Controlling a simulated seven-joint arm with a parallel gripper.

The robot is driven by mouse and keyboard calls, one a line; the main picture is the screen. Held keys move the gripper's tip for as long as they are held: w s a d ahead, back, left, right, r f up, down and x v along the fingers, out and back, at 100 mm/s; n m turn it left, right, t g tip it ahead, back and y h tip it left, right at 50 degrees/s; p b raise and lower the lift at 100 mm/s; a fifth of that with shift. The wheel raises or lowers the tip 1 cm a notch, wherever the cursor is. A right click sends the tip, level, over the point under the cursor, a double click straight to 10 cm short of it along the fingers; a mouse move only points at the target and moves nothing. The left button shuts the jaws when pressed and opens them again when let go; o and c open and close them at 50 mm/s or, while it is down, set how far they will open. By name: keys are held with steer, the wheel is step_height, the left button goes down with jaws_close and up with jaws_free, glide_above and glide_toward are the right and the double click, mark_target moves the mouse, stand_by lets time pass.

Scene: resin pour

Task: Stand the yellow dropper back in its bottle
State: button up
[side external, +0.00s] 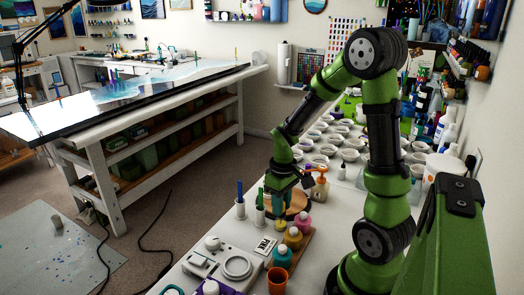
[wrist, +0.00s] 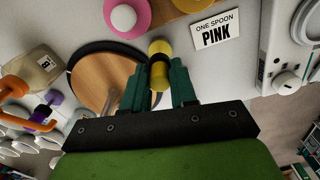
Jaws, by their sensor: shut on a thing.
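My gripper (wrist: 159,80) is shut on the yellow dropper (wrist: 160,48), whose yellow bulb shows between the two teal fingertips. Its lower part is hidden from the wrist camera. A yellow bottle (side external: 293,238) stands on a wooden tray between a pink bottle (side external: 304,223) and a teal bottle (side external: 282,257). In the wrist view the yellow bottle (wrist: 193,4) is cut off at the top edge, apart from the dropper.
A round wooden board (wrist: 97,75) lies by my gripper. A card reading "ONE SPOON PINK" (wrist: 217,30) and a white scale (side external: 236,266) are near the tray.

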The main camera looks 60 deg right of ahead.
steer(key=shift+f, duration=0.5)
steer(key=o, duration=0.9)
steer(key=shift+c, duration=0.2)
steer(key=shift+r, duration=3.8)
